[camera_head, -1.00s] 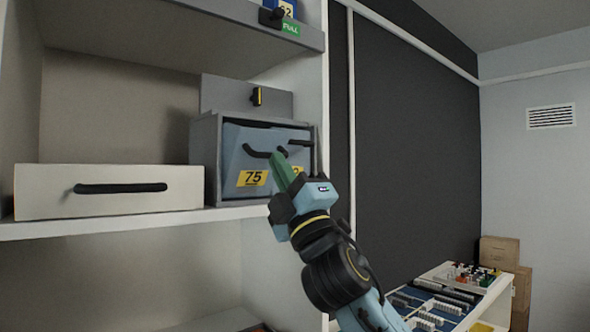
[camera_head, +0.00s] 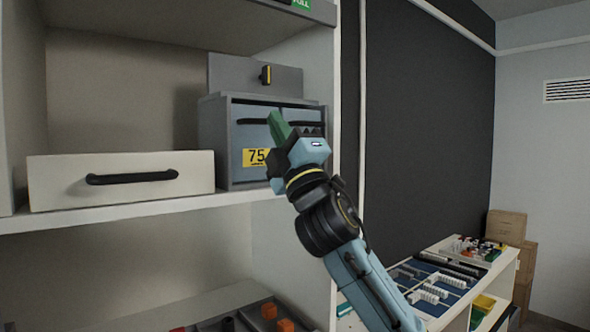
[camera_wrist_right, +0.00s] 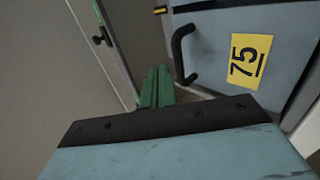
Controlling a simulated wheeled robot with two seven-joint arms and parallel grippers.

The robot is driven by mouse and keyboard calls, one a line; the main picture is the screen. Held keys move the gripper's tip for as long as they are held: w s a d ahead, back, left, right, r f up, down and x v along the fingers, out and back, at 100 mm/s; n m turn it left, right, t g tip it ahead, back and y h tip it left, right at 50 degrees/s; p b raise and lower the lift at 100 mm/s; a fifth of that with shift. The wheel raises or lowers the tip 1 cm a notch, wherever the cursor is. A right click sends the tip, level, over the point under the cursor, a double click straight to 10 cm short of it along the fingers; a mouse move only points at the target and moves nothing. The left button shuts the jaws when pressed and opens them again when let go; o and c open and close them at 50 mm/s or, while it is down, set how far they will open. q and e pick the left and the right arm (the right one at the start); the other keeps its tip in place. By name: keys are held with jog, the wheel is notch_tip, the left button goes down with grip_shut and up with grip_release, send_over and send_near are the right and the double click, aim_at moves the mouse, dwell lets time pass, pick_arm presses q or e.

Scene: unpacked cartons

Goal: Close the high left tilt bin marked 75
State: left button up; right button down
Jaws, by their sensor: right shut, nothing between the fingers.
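The tilt bin marked 75 (camera_head: 248,138) is the left one in a grey two-bin cabinet (camera_head: 213,140) on the upper shelf. Its blue-grey front now stands about upright within the cabinet frame; a small remaining gap cannot be ruled out. In the right wrist view its front (camera_wrist_right: 220,65) shows the black handle and yellow label. My right gripper (camera_head: 278,124) is shut and empty, its green fingers in front of the cabinet, overlapping the right side of bin 75. The fingers also show in the wrist view (camera_wrist_right: 155,88), beside the handle; contact is unclear. My left gripper is not in view.
The neighbouring right bin (camera_head: 306,118) is mostly hidden behind my gripper. A white drawer (camera_head: 130,180) with a black handle stands left of the cabinet. A grey box (camera_head: 240,75) shows above it. A shelf board (camera_head: 100,220) runs underneath. A low unit with trays stands at right.

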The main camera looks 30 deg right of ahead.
jog(key=shift+w+r, duration=0.3)
jog(key=shift+w, duration=0.1)
jog(key=shift+w, duration=0.1)
dwell(0.6)
